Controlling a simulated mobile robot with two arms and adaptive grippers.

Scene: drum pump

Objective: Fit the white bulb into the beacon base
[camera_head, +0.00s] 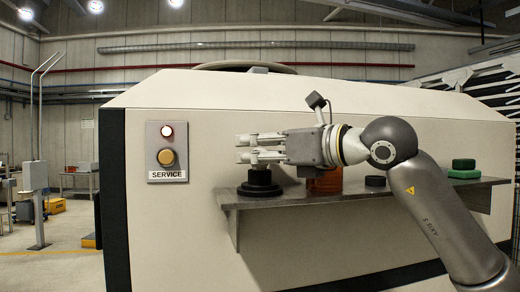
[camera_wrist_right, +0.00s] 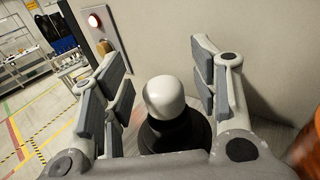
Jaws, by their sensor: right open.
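The white bulb (camera_wrist_right: 165,97) shows between the fingers of my right gripper in the right wrist view. It stands upright over a black stepped base (camera_wrist_right: 175,134), which I take as the beacon base. I cannot tell how deep the bulb sits in it. In the head view the black base (camera_head: 260,184) stands on the left end of the shelf, and the fingers largely hide the bulb. My right gripper (camera_head: 248,148) is open, level above the base, with its fingers either side of the bulb (camera_wrist_right: 160,88) and gaps visible. My left gripper is not in view.
The grey shelf (camera_head: 310,200) is fixed to a cream housing. An orange cylinder (camera_head: 325,183), a black ring (camera_head: 375,181) and green parts (camera_head: 464,170) stand to the right of the base. A service panel (camera_head: 167,151) with a lit lamp is on the wall to the left.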

